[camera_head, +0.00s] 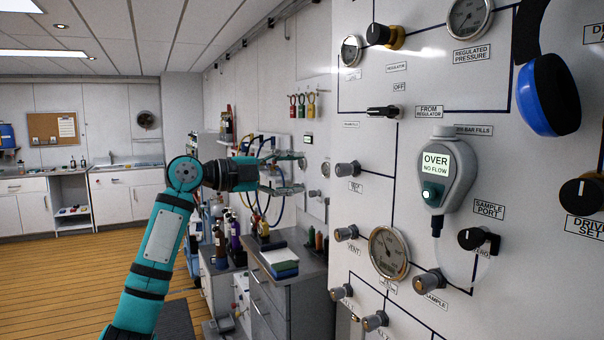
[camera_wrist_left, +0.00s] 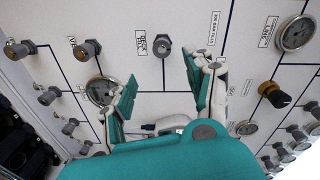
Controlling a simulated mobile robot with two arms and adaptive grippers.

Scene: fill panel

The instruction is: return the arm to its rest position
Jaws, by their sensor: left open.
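My left arm (camera_head: 160,250) is teal and rises from the bottom left of the head view. It bends at the elbow joint and points right. My left gripper (camera_head: 299,172) is open and empty, in front of the left part of the white panel. In the left wrist view the two teal fingers (camera_wrist_left: 160,90) are spread apart, with bare panel and a grey knob (camera_wrist_left: 162,46) showing between and beyond them. I cannot tell the exact gap to the panel. My right gripper shows in neither view.
The white panel (camera_head: 420,75) fills the right side with knobs, gauges and a grey meter (camera_head: 446,172) reading "OVER NO FLOW". A blue ear defender (camera_head: 549,95) hangs at top right. Wooden floor (camera_head: 60,290) is clear at left.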

